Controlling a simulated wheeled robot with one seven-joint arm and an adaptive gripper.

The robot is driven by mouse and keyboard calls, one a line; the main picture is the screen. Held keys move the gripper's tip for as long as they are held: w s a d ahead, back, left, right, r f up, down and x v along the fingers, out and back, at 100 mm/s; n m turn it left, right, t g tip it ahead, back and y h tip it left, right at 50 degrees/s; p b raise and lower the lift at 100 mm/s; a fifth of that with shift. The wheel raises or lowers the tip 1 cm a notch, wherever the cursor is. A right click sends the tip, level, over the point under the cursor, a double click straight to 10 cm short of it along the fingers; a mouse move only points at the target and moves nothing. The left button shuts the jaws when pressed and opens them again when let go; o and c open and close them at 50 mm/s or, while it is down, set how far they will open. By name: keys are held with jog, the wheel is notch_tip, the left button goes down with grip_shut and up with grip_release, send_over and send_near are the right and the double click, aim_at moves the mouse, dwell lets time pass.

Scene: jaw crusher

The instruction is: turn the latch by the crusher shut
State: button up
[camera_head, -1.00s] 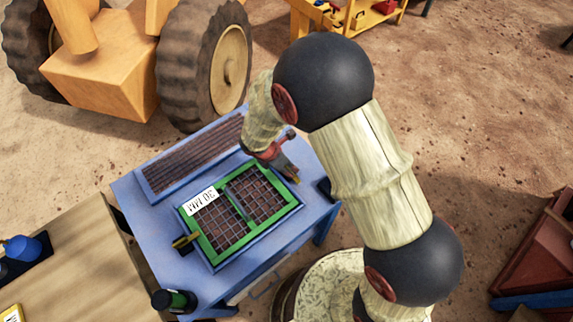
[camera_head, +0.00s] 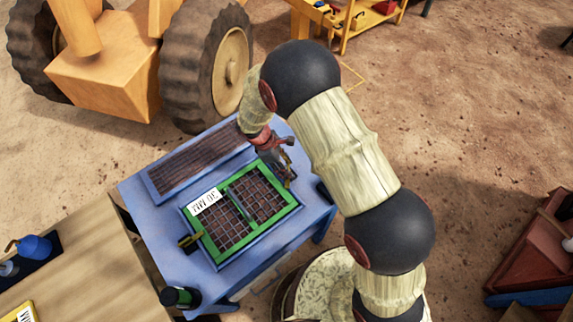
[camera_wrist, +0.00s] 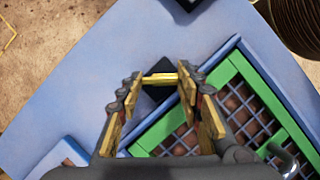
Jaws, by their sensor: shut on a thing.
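The blue crusher table (camera_head: 150,215) carries a green-framed screen (camera_head: 262,228) labelled 30 MM. The yellow latch (camera_wrist: 160,79) at the screen's right corner shows in the wrist view as a short bar over a dark square base. My gripper (camera_wrist: 161,80) is shut on this bar, one finger at each end. In the head view my gripper (camera_head: 287,180) is low at that corner and mostly hides the latch.
A dark green-banded cylinder (camera_head: 180,297) stands at the table's front corner. A wooden bench (camera_head: 75,260) is at left, a big-wheeled yellow machine (camera_head: 105,80) behind.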

jog(key=m+g, duration=0.1)
jog(key=m, duration=0.1)
jog(key=m+g+y+p, duration=0.1)
jog(key=m, duration=0.2)
jog(key=shift+w+m, duration=0.2)
jog(key=shift+m, duration=0.1)
jog(key=shift+d+m+g+y+p, duration=0.1)
jog(key=shift+m+g+y+p, duration=0.4)
jog(key=shift+m, duration=1.6)
jog(key=o, duration=1.2)
jog(key=shift+c, duration=0.2)
jog(key=v, duration=1.2)
jog(key=shift+w+d, duration=0.1)
